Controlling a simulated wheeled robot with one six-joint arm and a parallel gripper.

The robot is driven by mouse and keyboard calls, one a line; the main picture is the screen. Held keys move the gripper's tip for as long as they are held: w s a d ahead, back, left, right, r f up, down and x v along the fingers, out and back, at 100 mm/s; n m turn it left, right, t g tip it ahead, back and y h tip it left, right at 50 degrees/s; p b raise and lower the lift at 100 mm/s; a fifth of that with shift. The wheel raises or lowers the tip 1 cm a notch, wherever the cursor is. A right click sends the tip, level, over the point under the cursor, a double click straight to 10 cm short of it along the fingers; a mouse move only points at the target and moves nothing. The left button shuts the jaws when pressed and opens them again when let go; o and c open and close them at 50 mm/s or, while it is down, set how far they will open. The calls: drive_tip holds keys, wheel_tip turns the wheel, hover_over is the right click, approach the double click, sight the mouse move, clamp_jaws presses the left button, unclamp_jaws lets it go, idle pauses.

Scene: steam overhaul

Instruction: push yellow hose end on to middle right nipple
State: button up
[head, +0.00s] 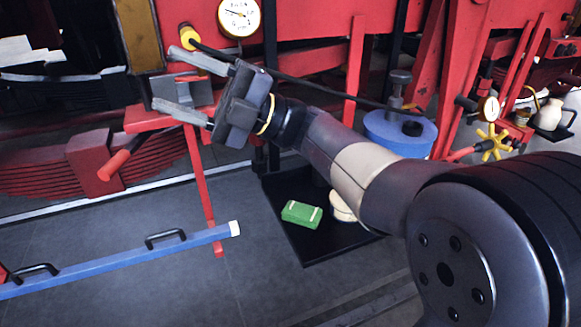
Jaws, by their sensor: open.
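The yellow hose end (189,37) is at the upper left of the head view, against the red frame and left of a round gauge. A black hose (310,88) runs from it down to the right, passing behind my arm. My gripper (166,79) is open, with its two grey fingers pointing left. Nothing is held between them. The upper finger appears just below the yellow end; I cannot tell whether they touch. The middle right nipple cannot be made out, and whether the yellow end sits on a nipple is unclear.
A yellow-rimmed gauge (240,16) is above my gripper. A red stand (199,170) is behind and below the fingers. A blue bar (120,259) with black handles crosses the lower left. A black tray (291,245) holds a green block (302,214).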

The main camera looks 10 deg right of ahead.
drive_tip(key=w+d+f+m+t+h+p, duration=0.6)
drive_tip(key=w+f+m+t, duration=0.4)
drive_tip(key=w+m+t, duration=0.45)
drive_tip(key=d+f+m+t+h+p, duration=0.2)
drive_tip(key=d+f+m+t+h, duration=0.1)
drive_tip(key=d+f+m+h, duration=0.2)
drive_tip(key=d+f+m+t+h+p, duration=0.1)
drive_tip(key=d+f+m+t+h, duration=0.2)
drive_tip(key=d+f+m+h, duration=0.2)
wheel_tip(320, 180, down, 4)
drive_tip(key=m+h, duration=0.2)
drive_tip(key=m, duration=0.4)
drive_tip(key=shift+w+d+f+p, duration=0.2)
drive_tip(key=shift+w+p, duration=0.1)
drive_tip(key=shift+p, duration=0.1)
drive_tip(key=shift+t, duration=0.25)
